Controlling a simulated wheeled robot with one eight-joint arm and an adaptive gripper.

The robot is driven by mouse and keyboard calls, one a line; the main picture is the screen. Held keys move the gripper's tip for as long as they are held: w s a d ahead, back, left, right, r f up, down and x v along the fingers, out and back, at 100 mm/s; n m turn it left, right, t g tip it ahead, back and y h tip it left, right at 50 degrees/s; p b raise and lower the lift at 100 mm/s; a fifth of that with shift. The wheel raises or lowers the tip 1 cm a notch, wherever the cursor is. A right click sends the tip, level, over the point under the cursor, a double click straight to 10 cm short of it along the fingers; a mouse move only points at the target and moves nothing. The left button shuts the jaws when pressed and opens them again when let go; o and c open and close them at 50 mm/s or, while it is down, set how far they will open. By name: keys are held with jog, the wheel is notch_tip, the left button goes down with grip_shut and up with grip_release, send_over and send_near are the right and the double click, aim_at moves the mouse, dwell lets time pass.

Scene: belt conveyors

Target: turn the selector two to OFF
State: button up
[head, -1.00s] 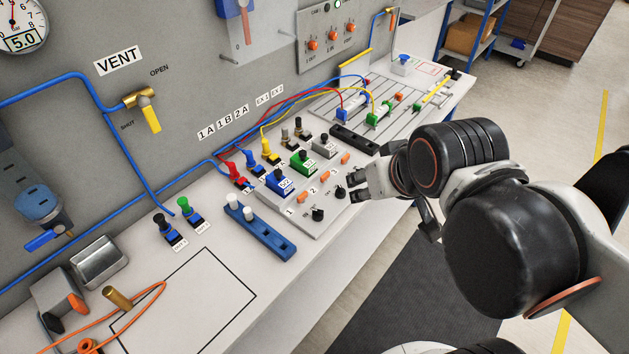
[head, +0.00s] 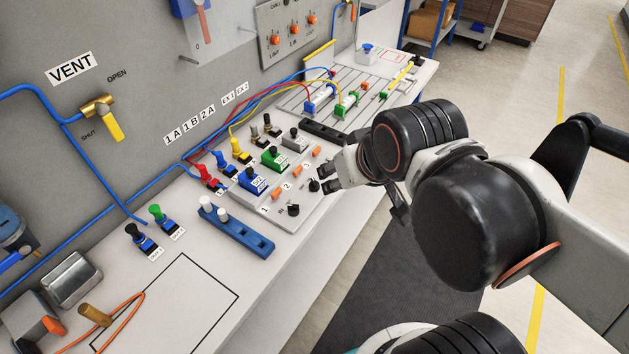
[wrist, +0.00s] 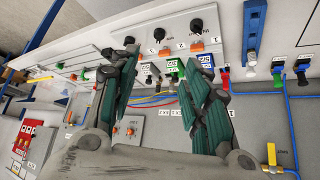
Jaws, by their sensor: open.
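The nearer knob (head: 293,210) is by label 1. The farther knob (head: 314,185), probably selector two, is by my gripper (head: 327,179). Their markings are too small to read for certain. In the wrist view the farther knob (wrist: 140,31) is left and the nearer knob (wrist: 196,25) right. My gripper (wrist: 160,65) is open and empty, its fingers spread over the console. In the head view its tips look just beside the farther knob; contact cannot be told.
Orange pieces (head: 298,173) numbered 1, 2 and 3 sit behind the knobs. Blue and green valve blocks (head: 274,158) and coloured toggles with hoses lie further back. A blue manifold bar (head: 237,230) lies to the left. The floor in front is clear.

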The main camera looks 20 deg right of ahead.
jog(key=m+g+p, duration=0.3)
jog(key=m+g, duration=0.4)
jog(key=m, duration=0.3)
send_over(315, 181)
notch_tip(315, 181, down, 4)
notch_tip(315, 181, down, 13)
jog(key=b, duration=0.5)
jog(key=shift+c, duration=0.5)
grip_shut()
